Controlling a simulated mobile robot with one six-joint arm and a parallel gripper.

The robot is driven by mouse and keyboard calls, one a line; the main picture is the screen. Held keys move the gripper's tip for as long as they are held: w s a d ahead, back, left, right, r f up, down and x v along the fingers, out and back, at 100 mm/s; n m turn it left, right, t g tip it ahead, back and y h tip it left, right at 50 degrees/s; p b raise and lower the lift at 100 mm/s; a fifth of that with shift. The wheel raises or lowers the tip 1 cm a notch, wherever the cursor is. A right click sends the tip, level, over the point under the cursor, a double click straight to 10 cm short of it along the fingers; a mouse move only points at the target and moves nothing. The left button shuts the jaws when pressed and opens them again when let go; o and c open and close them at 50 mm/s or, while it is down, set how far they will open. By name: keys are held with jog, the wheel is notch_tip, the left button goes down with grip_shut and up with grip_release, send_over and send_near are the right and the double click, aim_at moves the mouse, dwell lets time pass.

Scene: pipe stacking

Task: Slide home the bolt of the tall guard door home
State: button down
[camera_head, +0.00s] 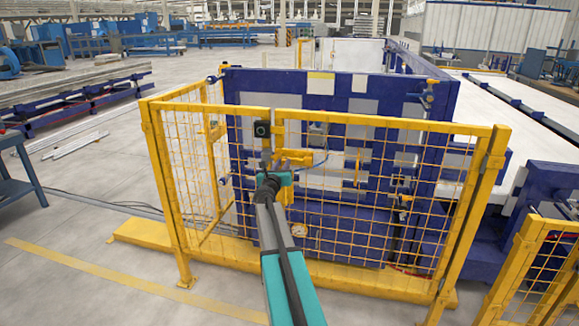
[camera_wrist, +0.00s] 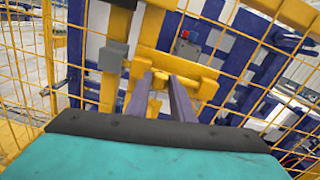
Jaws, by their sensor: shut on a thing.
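The tall guard door is a yellow frame with wire mesh (camera_head: 345,125), standing upright in front of the blue machine. Its yellow bolt (camera_head: 295,157) sits at the upright beside the neighbouring mesh panel. In the wrist view the bolt's yellow handle (camera_wrist: 158,79) shows below a yellow bracket (camera_wrist: 190,66). My gripper (camera_head: 270,178) is at the bolt, reaching up from below in the head view. In the wrist view my gripper (camera_wrist: 158,90) has its two fingers on either side of the handle, shut on it. I cannot tell how far the bolt reaches into its keeper.
A grey box (camera_wrist: 113,55) is on the upright left of the bolt. A black switch box (camera_head: 262,128) is above it. The blue machine (camera_head: 330,95) stands close behind the mesh. Open floor (camera_head: 90,215) lies to the left. A lower yellow fence (camera_head: 540,270) stands at right.

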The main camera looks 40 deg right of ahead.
jog(key=shift+w+a+r, duration=0.1)
jog(key=shift+w+a, duration=0.1)
jog(key=shift+w, duration=0.05)
jog(key=c, duration=1.5)
grip_release()
jog(key=shift+c, duration=0.2)
jog(key=shift+s+a, duration=0.1)
jog(key=shift+s, duration=0.05)
jog(key=shift+b+v, duration=0.35)
jog(key=shift+v, duration=1.25)
jog(key=b, duration=0.2)
send_near(283, 163)
jog(key=v, duration=0.5)
jog(key=shift+r, duration=0.1)
